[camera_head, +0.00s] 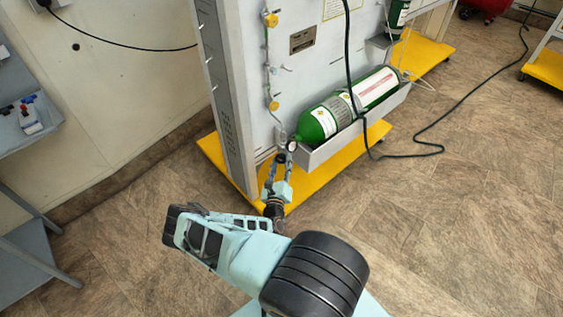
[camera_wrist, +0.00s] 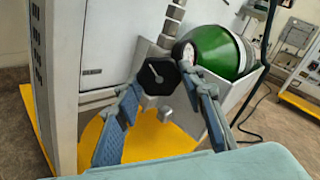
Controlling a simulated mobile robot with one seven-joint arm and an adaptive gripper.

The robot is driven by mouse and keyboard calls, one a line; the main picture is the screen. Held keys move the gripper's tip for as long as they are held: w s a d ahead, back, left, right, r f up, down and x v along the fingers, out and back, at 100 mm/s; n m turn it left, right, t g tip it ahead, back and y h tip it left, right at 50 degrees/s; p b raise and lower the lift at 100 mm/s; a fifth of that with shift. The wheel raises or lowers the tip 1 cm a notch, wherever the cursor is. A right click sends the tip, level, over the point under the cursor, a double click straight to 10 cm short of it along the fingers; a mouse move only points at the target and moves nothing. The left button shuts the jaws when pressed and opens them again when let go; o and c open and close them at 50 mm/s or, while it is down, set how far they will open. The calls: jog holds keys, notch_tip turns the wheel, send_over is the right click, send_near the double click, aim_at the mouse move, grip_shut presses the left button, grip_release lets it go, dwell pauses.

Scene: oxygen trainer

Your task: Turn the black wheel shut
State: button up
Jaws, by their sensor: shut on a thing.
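The black wheel (camera_wrist: 158,76) is a small faceted knob with a light pointer mark on its face, seen in the wrist view. It also shows as a small dark shape at the foot of the panel in the head view (camera_head: 281,157). My gripper (camera_wrist: 162,88) has one blue-padded finger on each side of the wheel, and its fingertips are shut on the wheel's rim. In the head view my gripper (camera_head: 277,171) reaches the wheel from the front, partly covering it. The wheel's stem and back are hidden.
A green gas cylinder (camera_head: 316,123) lies in a grey trough (camera_head: 340,138) just right of the wheel. A round gauge (camera_head: 292,146) sits close beside the wheel. The yellow base (camera_head: 216,150) is below. A dark hose (camera_head: 425,146) runs across the floor at right; the front floor is clear.

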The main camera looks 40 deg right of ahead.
jog(key=m, duration=0.4)
jog(key=shift+w+m+p, duration=0.1)
jog(key=shift+m+p, duration=0.2)
jog(key=shift+p, duration=0.05)
jog(key=m, duration=0.4)
jog(key=shift+m+p, duration=0.4)
jog(key=shift+a, duration=0.1)
jog(key=o, duration=1.2)
jog(key=shift+c, duration=0.2)
jog(key=v, duration=0.7)
jog(key=shift+a+r, duration=0.1)
